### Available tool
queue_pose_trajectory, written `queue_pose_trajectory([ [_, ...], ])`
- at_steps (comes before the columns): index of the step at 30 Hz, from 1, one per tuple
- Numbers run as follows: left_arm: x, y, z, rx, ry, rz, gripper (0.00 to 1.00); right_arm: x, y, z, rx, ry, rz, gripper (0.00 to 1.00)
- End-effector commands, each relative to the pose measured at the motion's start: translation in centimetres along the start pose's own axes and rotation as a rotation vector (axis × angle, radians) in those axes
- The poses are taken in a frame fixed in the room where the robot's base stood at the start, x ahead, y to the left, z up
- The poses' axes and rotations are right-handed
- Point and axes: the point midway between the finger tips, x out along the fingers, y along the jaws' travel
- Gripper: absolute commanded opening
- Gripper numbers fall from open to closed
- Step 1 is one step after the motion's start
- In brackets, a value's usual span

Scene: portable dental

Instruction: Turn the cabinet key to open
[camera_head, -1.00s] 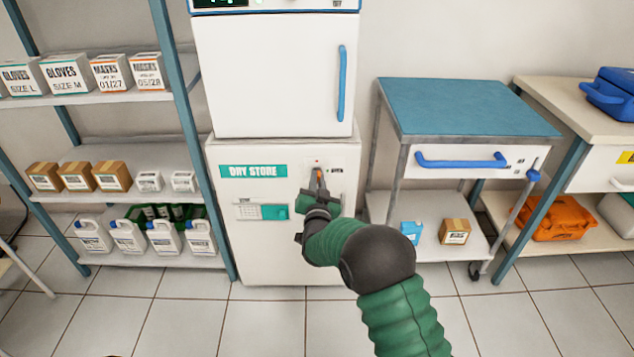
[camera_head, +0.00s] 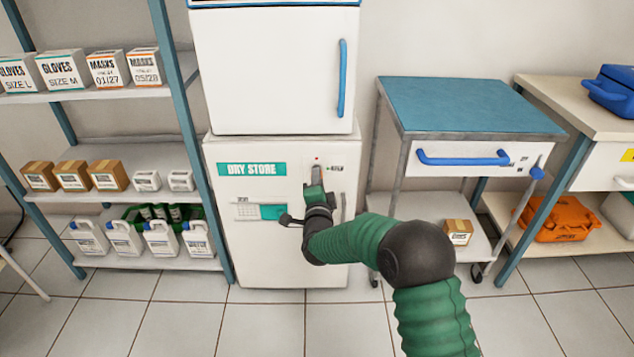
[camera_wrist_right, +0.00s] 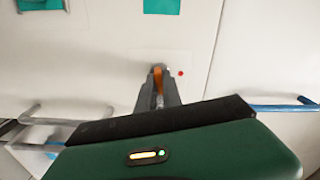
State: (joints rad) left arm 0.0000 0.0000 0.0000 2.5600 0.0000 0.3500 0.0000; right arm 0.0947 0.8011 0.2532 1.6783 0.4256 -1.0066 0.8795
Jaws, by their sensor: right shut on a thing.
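The white dry store cabinet (camera_head: 240,195) stands below a white fridge-like unit, with a green label on its front. My right gripper (camera_head: 315,176) is at the lock area on the upper right of the cabinet front. In the right wrist view, my right gripper (camera_wrist_right: 158,88) is shut on the orange key (camera_wrist_right: 158,78), at a pale plate with a red light (camera_wrist_right: 180,73) beside it. In the head view the gripper hides the key. The cabinet door looks closed. My left gripper is not in view.
A shelf rack (camera_head: 190,130) with boxes and jugs stands to the left. A blue-topped cart (camera_head: 465,105) stands close on the right, partly behind my right arm. The upper unit's blue handle (camera_head: 342,80) is above. The floor in front is tiled and clear.

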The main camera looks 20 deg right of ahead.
Motion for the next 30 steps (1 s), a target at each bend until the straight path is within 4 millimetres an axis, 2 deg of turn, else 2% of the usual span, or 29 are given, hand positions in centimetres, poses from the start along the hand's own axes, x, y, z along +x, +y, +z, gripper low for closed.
queue_pose_trajectory([
  [1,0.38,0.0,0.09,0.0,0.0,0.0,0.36,0.01,0.47,-0.12,0.034,0.002,0.005,0.0],
  [12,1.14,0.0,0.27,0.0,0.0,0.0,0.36,-0.01,0.55,-0.06,0.229,0.001,0.007,0.0],
  [30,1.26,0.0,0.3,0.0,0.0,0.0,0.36,-0.01,0.63,-0.07,0.275,0.002,0.01,0.0],
])
